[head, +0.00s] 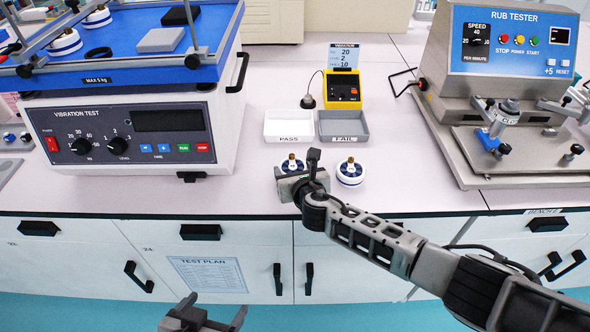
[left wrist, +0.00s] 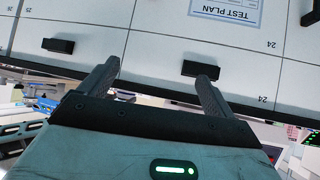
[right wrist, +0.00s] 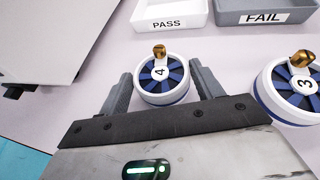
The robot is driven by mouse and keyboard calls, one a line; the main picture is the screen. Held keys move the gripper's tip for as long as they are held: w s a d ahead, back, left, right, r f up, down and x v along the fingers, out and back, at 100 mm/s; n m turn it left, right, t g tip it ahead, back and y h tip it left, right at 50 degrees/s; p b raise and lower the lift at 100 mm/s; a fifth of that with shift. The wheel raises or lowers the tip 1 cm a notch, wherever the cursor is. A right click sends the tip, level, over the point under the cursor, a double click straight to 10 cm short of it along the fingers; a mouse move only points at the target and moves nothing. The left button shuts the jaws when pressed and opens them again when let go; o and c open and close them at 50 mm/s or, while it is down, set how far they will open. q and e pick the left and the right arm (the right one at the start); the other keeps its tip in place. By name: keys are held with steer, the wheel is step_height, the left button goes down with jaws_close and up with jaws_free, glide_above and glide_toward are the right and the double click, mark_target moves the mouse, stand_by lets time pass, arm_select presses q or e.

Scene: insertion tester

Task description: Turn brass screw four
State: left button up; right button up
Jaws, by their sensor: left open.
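Brass screw four (right wrist: 160,50) stands upright at the rim of a round white and blue mount (right wrist: 163,84) marked 4, on the bench. This mount also shows in the head view (head: 291,164). My left gripper (head: 206,318) is open and empty, low in front of the cabinets. It also shows in the left wrist view (left wrist: 158,70).
Mount three (head: 351,172) with its own brass screw stands close to the right. White PASS tray (head: 289,127) and grey FAIL tray (head: 343,126) lie behind. The vibration tester (head: 125,135) is at left, the rub tester (head: 510,100) at right.

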steer(key=c, duration=0.5)
arm_select(q)
steer(key=shift+w+r, duration=0.1)
steer(key=shift+w, duration=0.15)
steer(key=c, duration=0.7)
arm_select(e)
steer(key=shift+o, duration=0.2)
arm_select(q)
steer(key=shift+m+t+h, duration=0.4)
steer(key=shift+t+h, duration=0.1)
steer(key=shift+h, duration=0.2)
steer(key=w+r, duration=0.1)
steer(key=w, duration=0.1)
steer(key=w+d+r, duration=0.1)
steer(key=w, duration=0.2)
steer(key=w+d+r, duration=0.1)
steer(key=w+r, duration=0.1)
steer(key=w, duration=0.1)
steer(key=c, duration=0.5)
step_height(320, 180, up, 16)
steer(key=f+m+g, duration=0.1)
steer(key=g, duration=0.5)
glide_above(292, 155)
steer(key=s+a, duration=0.2)
steer(key=s, duration=0.3)
steer(key=r+y, duration=0.2)
steer(key=shift+g, duration=0.4)
steer(key=x, duration=1.2)
steer(key=shift+a+f, duration=0.15)
steer(key=shift+a, duration=0.05)
